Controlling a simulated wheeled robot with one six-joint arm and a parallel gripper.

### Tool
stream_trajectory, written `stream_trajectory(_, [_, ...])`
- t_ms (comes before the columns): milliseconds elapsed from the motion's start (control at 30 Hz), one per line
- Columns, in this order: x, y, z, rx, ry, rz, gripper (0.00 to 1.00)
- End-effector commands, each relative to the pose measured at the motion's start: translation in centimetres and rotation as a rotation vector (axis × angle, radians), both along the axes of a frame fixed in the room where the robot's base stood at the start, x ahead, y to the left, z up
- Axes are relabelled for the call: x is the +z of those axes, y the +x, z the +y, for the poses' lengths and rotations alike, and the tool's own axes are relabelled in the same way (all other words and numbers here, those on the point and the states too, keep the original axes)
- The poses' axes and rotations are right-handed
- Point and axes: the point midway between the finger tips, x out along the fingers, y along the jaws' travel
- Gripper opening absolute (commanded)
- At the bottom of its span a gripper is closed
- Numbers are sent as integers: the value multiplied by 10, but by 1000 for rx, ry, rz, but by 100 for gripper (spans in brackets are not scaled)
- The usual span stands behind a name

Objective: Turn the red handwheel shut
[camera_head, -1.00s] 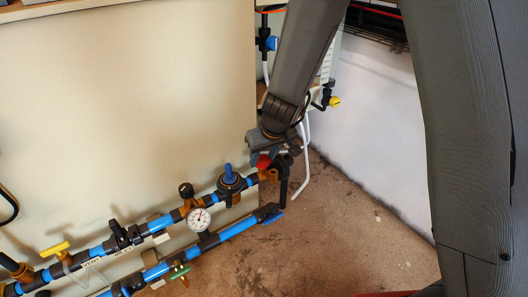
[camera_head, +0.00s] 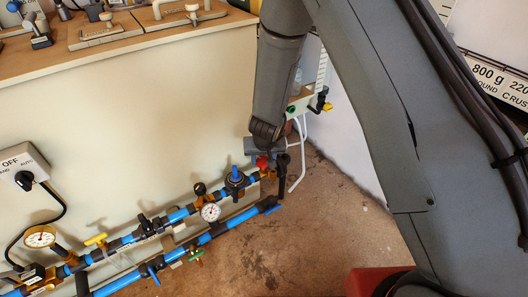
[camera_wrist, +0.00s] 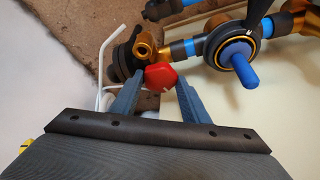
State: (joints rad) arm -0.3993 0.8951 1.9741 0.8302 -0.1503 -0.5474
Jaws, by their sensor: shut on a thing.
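The red handwheel (camera_wrist: 161,76) sits on a brass valve at the right end of the upper blue pipe line. In the head view the red handwheel (camera_head: 262,162) is partly hidden under my gripper. My gripper (camera_wrist: 157,84) has its two blue-grey fingers on either side of the handwheel and is shut on it. In the head view my gripper (camera_head: 264,152) points down at the pipe end, and its fingertips are hard to make out.
A blue-capped regulator (camera_head: 235,180) and a pressure gauge (camera_head: 210,212) stand left of the handwheel. A white bent tube (camera_head: 300,155) is close on the right. The floor in front is clear.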

Motion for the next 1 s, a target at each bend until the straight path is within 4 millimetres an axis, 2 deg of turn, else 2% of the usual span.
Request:
stream_trajectory(67, [8, 2, 1, -29, -1, -9, 19])
stream_trajectory(1000, [4, 5, 4, -391, 1, -14, 19])
